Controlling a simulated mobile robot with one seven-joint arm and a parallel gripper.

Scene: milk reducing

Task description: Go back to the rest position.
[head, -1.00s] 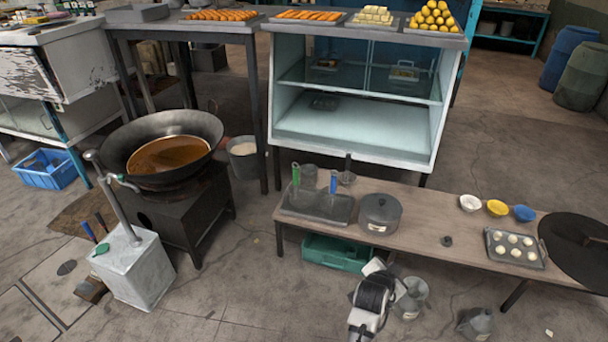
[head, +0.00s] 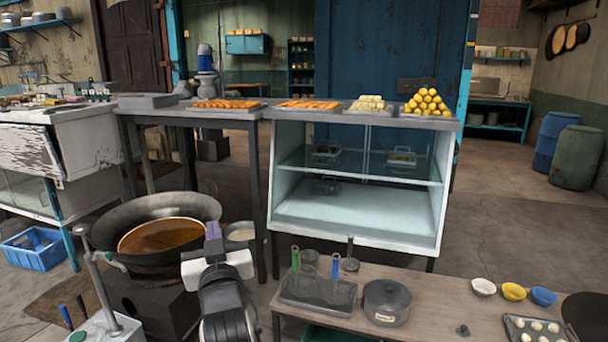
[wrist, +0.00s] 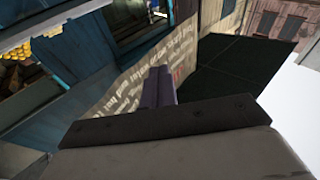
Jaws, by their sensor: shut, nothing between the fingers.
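My gripper (head: 213,233) is at the lower middle of the head view, raised in front of the big black wok (head: 100,229). Its purple-grey fingers point up and are shut, with nothing between them. In the wrist view the fingers (wrist: 158,85) stand together near the middle, against a wall with white lettering. My gripper covers the right part of the stove below the wok. It appears clear of the pan and the bench.
A low wooden bench (head: 437,306) at the lower right bears a lidded pot (head: 386,302), a tray with tools and small bowls. A white display case (head: 350,215) stands behind it. A blue crate (head: 36,250) is on the floor at left. Open floor lies at right.

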